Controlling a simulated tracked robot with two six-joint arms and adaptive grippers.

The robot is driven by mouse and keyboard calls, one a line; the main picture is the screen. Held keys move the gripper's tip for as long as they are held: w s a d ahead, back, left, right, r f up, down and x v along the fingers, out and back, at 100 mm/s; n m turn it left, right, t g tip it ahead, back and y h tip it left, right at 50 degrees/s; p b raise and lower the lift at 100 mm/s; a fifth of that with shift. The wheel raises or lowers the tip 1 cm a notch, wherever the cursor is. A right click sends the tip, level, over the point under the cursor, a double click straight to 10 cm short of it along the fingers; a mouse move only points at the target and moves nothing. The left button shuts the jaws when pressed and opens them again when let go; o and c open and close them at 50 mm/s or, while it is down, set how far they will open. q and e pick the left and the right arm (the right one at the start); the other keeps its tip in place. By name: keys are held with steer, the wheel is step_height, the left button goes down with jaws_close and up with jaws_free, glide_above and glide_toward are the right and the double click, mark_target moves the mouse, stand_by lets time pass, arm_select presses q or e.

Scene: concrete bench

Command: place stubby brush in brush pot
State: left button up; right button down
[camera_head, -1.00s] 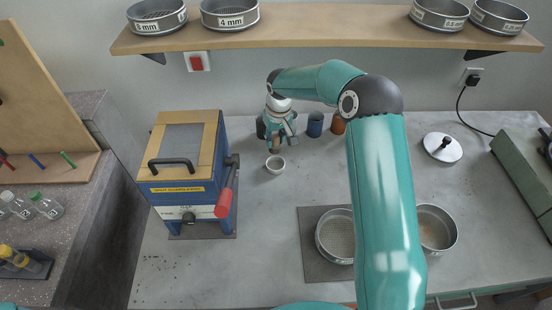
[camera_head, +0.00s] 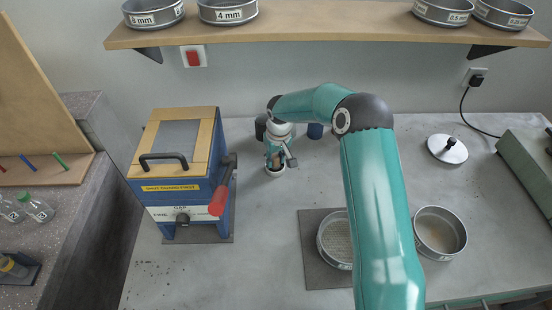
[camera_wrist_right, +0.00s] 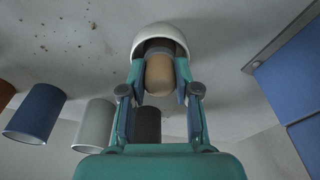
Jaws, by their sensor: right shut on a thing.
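My right gripper (camera_head: 277,158) is shut on the stubby brush, whose tan, rounded body (camera_wrist_right: 160,75) shows between the two fingers in the right wrist view. In the head view only a small brown part of the brush (camera_head: 276,160) shows. The small white pot (camera_head: 275,172), which seems to be the brush pot, stands on the bench directly below the gripper. In the wrist view its white wall (camera_wrist_right: 160,33) is just beyond the brush, and the brush's far end overlaps its dark mouth. How deep the brush sits inside is hidden. My left gripper is out of view.
A blue cup (camera_head: 315,131) and a dark cup (camera_head: 260,127) stand behind the pot. The wrist view also shows a grey cup (camera_wrist_right: 93,125). A blue machine (camera_head: 190,185) with a red-handled lever stands left. Sieve pans (camera_head: 440,232) sit right.

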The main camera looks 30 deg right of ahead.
steer(key=c, duration=0.8)
jaws_free()
steer(key=shift+f, duration=0.1)
steer(key=shift+c, duration=0.2)
steer(key=shift+r+p, duration=0.4)
steer(key=shift+r, duration=0.15)
step_height(320, 180, up, 11)
steer(key=s+p, duration=0.2)
steer(key=p, duration=0.3)
steer(key=shift+a, duration=0.15)
